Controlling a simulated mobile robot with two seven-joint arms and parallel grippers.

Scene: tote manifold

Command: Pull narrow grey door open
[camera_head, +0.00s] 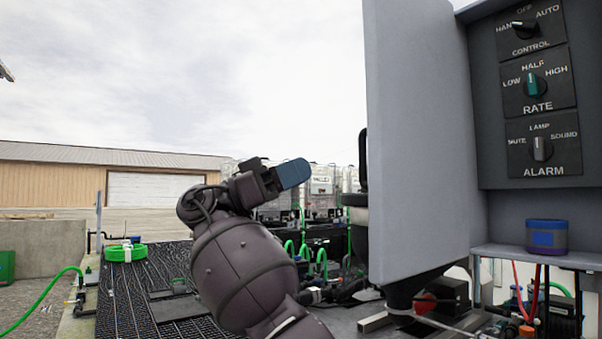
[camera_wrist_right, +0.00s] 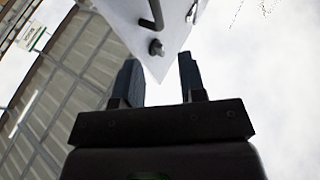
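The narrow grey door (camera_head: 418,130) stands swung out from the grey cabinet (camera_head: 478,120), and the control panel behind it is exposed. A black handle (camera_head: 363,160) shows at the door's left edge. My right gripper (camera_head: 291,174) is left of the door, apart from the handle, with its blue fingers pointing right. In the right wrist view its two fingers (camera_wrist_right: 160,85) are spread with nothing gripped. A pale panel corner (camera_wrist_right: 170,60) with a dark handle and knob appears beyond and between them; contact is not clear. My left gripper is out of view.
A shelf (camera_head: 500,252) right of the door holds a blue-and-purple cup (camera_head: 547,237). Pipes and green hoses (camera_head: 318,262) run low behind the gripper. Black grating (camera_head: 140,290) and a green hose coil (camera_head: 125,252) lie left. The air between gripper and door looks clear.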

